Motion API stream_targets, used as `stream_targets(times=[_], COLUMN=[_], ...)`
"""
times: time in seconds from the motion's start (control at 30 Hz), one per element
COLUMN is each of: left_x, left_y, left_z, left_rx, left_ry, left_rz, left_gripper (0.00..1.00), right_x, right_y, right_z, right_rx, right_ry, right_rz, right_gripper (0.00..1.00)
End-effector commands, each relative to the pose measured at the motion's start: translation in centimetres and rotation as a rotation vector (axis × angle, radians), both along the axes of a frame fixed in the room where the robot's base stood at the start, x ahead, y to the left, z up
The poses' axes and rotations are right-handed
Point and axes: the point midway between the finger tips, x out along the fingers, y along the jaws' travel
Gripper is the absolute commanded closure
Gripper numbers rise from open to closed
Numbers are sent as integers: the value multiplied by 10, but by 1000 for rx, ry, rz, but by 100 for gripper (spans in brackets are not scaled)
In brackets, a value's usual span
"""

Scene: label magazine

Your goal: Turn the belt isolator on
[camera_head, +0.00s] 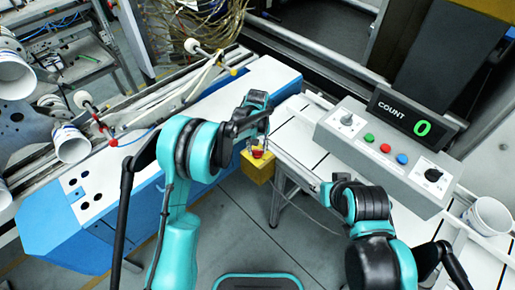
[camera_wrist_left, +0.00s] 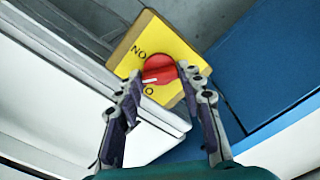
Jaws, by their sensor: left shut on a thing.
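The belt isolator is a yellow box (camera_head: 256,172) with a red rotary knob (camera_head: 257,152), low beside the conveyor in the head view. In the left wrist view its yellow plate (camera_wrist_left: 142,37) carries the lettering "ON", seen upside down, and an "O" below the red knob (camera_wrist_left: 160,68). A white mark shows on the knob's lower left side. My left gripper (camera_wrist_left: 161,72) has a finger on each side of the knob and is shut on it. My right gripper (camera_head: 328,190) shows small and dark at the end of its arm; its fingers cannot be made out.
A grey control panel (camera_head: 365,150) with buttons, dials and a COUNT display (camera_head: 405,120) reading 0 stands at the right. A white and blue machine body (camera_head: 65,235) is at left. Grey floor lies below the isolator.

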Motion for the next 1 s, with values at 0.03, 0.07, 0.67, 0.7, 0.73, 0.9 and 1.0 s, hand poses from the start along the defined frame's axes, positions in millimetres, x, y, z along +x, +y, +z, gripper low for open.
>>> stream_targets(times=[0.03, 0.07, 0.67, 0.7, 0.73, 0.9, 1.0], left_x=[0, 0, 0, 0, 0, 0, 0], left_y=[0, 0, 0, 0, 0, 0, 0], left_z=[0, 0, 0, 0, 0, 0, 0], left_rx=[0, 0, 0, 0, 0, 0, 0], left_ry=[0, 0, 0, 0, 0, 0, 0], left_rz=[-41, -70, -627, -659, -682, -793, -843], left_gripper=[91, 91, 91, 91, 91, 91, 91], right_x=[0, 0, 0, 0, 0, 0, 0], right_y=[0, 0, 0, 0, 0, 0, 0], right_z=[-1, -1, -5, -5, -6, -6, -6], right_rx=[0, 0, 0, 0, 0, 0, 0], right_ry=[0, 0, 0, 0, 0, 0, 0], right_rz=[0, 0, 0, 0, 0, 0, 0], right_gripper=[60, 60, 60, 60, 60, 60, 60])
